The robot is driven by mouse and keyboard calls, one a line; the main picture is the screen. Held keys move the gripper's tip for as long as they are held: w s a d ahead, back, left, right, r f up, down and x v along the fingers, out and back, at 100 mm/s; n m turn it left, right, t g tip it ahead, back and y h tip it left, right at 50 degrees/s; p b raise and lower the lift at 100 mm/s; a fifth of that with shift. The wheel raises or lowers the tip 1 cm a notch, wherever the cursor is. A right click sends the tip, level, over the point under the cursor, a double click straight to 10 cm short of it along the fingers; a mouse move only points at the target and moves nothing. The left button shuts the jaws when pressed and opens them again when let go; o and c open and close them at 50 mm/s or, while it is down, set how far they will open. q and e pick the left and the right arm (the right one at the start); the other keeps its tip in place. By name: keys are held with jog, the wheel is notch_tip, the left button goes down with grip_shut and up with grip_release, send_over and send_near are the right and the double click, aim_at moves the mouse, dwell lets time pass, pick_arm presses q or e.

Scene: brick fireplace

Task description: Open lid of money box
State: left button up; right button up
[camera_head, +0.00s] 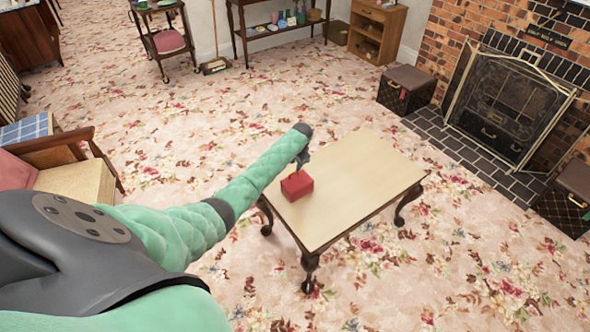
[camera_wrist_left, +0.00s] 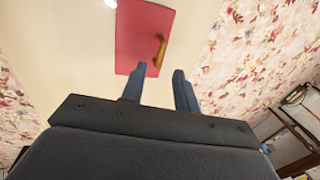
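The money box (camera_head: 297,186) is a small red box on the light wooden table (camera_head: 345,200), near its left edge in the head view. In the left wrist view the red top of the money box (camera_wrist_left: 138,32) shows a curved golden handle (camera_wrist_left: 160,50) near its right edge. My left gripper (camera_head: 302,158) is just behind and above the box in the head view. In the left wrist view its two fingers (camera_wrist_left: 157,78) are apart, with nothing between them, and point toward the box's near edge and handle. The box's lid looks closed. My right gripper is not in view.
The table top is clear to the right of the box. Patterned carpet surrounds the table. A wooden armchair (camera_head: 75,165) stands at the left. A brick fireplace (camera_head: 510,100) and dark checked boxes (camera_head: 407,88) are at the right.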

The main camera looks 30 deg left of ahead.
pick_arm(q)
send_over(294, 178)
jog(key=shift+w+f, duration=0.1)
jog(key=shift+f, duration=2.4)
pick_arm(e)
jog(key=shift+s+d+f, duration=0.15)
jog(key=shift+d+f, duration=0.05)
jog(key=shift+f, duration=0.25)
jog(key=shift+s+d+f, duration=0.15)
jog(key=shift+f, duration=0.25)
pick_arm(q)
grip_shut()
